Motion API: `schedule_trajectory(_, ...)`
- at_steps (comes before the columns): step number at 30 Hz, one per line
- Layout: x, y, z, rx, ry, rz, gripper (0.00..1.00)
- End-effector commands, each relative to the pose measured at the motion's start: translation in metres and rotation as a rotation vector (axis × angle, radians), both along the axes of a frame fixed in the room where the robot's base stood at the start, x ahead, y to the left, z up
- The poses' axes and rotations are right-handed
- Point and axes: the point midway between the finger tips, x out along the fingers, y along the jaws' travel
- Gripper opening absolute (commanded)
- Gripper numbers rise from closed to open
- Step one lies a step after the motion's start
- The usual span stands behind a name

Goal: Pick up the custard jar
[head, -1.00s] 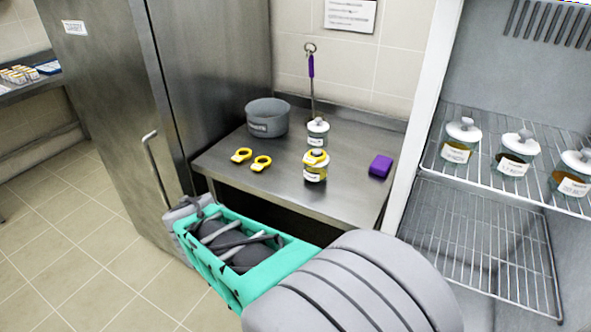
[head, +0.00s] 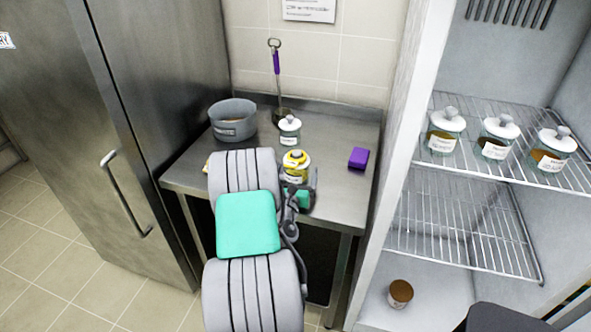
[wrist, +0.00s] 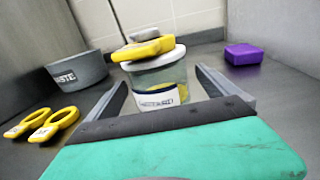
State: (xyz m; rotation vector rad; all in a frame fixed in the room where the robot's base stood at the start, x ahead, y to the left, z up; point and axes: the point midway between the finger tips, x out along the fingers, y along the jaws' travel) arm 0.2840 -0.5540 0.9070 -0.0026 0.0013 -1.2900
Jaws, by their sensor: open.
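A glass jar with a white lid and a yellow ring on top (head: 296,164) stands upright on the steel counter (head: 337,190). Its contents are yellow, and its label is too small to read for certain. In the wrist view this jar (wrist: 160,78) is straight ahead, framed by the two fingers. My gripper (wrist: 162,92) is open with nothing held; the jar stands at or just beyond the fingertips. In the head view my gripper (head: 303,192) is at the near side of the jar, partly hidden by my arm.
A second lidded jar (head: 289,131), grey pot (head: 232,122) and purple-handled ladle (head: 277,75) stand behind. A purple block (head: 358,158) lies right. Yellow rings (wrist: 50,122) lie left. Three jars stand on the cabinet's wire shelf (head: 430,165); a brown pot (head: 400,292) stands below.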

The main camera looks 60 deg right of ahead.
Motion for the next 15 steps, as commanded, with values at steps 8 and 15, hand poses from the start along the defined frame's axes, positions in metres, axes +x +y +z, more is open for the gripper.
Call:
schedule_trajectory(8, 0.0051, -0.0152, -0.0002, 0.001, -0.001, 0.001, 0.98)
schedule_trajectory(15, 0.0052, -0.0149, 0.0001, 0.001, -0.002, 0.001, 0.83)
